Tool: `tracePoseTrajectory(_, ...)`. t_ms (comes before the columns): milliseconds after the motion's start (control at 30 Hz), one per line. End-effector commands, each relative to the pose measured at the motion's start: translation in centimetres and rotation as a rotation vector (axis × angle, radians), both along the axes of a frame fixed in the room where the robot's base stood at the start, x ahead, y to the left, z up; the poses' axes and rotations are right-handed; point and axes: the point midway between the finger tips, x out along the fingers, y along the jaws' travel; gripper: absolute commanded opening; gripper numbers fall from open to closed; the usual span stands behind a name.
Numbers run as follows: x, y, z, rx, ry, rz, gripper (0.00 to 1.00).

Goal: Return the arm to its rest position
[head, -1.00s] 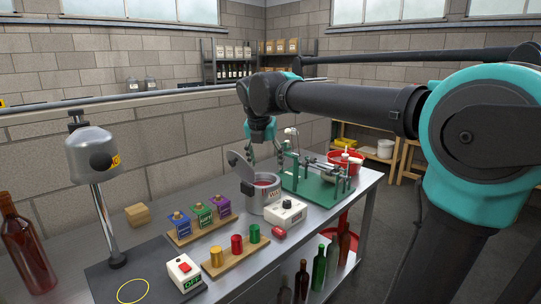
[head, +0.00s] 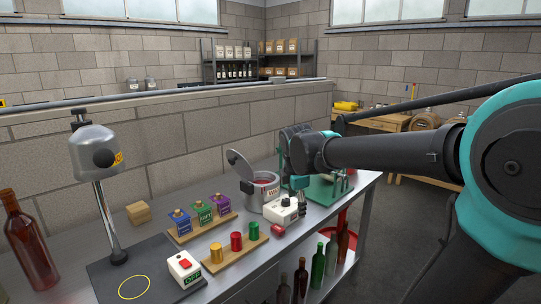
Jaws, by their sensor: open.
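My arm reaches in from the right side of the head view, its elbow over the far right end of the steel bench. My gripper (head: 301,205) is small in the view, below a teal wrist part, by the white dial box and in front of the green machine. It is open, and I see nothing held in it. The fingers are partly lost against the things behind them.
The bench (head: 330,212) holds a lidded pot (head: 270,191), white dial box (head: 284,211), green machine (head: 325,190), red piece (head: 278,230), colored blocks, cylinders on a board (head: 232,252), a switch box (head: 184,268), a post-mounted head (head: 96,155) and a bottle (head: 30,245). Bottles stand below.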

Motion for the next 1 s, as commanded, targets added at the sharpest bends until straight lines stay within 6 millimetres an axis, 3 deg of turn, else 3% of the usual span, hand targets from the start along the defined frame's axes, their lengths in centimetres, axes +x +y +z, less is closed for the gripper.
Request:
tracePoseTrajectory(200,-4.8,-5.2,-7.3,0.237,-0.028,-0.588,0.66)
tracePoseTrajectory(500,-12.8,-9.8,-15.6,0.546,-0.060,-1.355,0.66)
tracePoseTrajectory(700,-16.0,-10.8,-18.3,0.663,-0.068,-1.641,0.66)
tracePoseTrajectory(1000,-16.6,-10.9,-18.8,0.689,-0.068,-1.703,0.66)
